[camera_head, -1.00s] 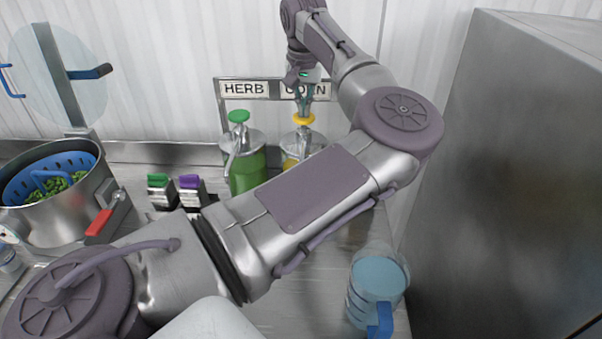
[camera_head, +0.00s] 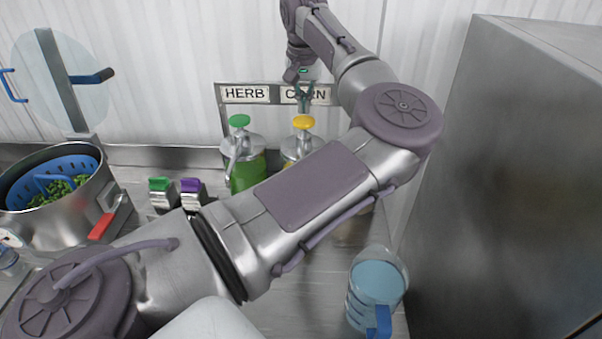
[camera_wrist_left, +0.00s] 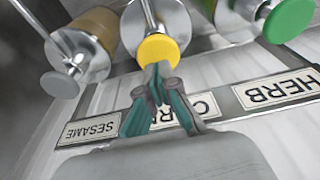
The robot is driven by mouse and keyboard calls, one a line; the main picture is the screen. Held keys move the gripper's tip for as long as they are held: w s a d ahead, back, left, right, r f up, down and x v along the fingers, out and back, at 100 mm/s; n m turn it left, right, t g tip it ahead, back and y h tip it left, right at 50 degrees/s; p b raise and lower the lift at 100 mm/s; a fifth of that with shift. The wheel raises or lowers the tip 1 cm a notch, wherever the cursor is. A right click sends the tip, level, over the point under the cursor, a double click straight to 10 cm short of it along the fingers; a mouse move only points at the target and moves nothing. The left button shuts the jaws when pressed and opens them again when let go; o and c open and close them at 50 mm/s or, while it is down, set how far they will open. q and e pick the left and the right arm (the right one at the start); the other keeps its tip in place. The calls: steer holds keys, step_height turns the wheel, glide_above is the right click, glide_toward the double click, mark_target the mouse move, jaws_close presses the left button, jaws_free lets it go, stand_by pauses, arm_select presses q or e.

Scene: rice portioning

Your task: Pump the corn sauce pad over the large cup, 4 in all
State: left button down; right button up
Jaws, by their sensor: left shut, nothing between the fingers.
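The corn sauce pump has a yellow pad (camera_head: 303,121) on a metal lid, below the CORN sign; the pad also shows in the left wrist view (camera_wrist_left: 158,49). My left gripper (camera_head: 305,108) is shut and empty, its fingertips right at the top of the yellow pad. In the left wrist view the teal fingertips (camera_wrist_left: 160,68) meet the pad's edge; whether they press on it I cannot tell. My left forearm covers most of the corn jar and what stands in front of it. I cannot make out the large cup. My right gripper is not in view.
The herb pump with a green pad (camera_head: 239,121) stands left of the corn pump; a sesame pump with a grey pad (camera_wrist_left: 60,85) shows in the wrist view. A blue-handled jug (camera_head: 377,285) stands front right. A steel pot (camera_head: 95,215) is at left, a steel cabinet (camera_head: 510,170) at right.

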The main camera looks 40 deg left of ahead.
arm_select(q)
step_height(320, 180, up, 6)
steer(key=p, duration=0.3)
steer(key=shift+f+p, duration=0.1)
steer(key=shift+p, duration=0.3)
steer(key=shift+f, duration=0.1)
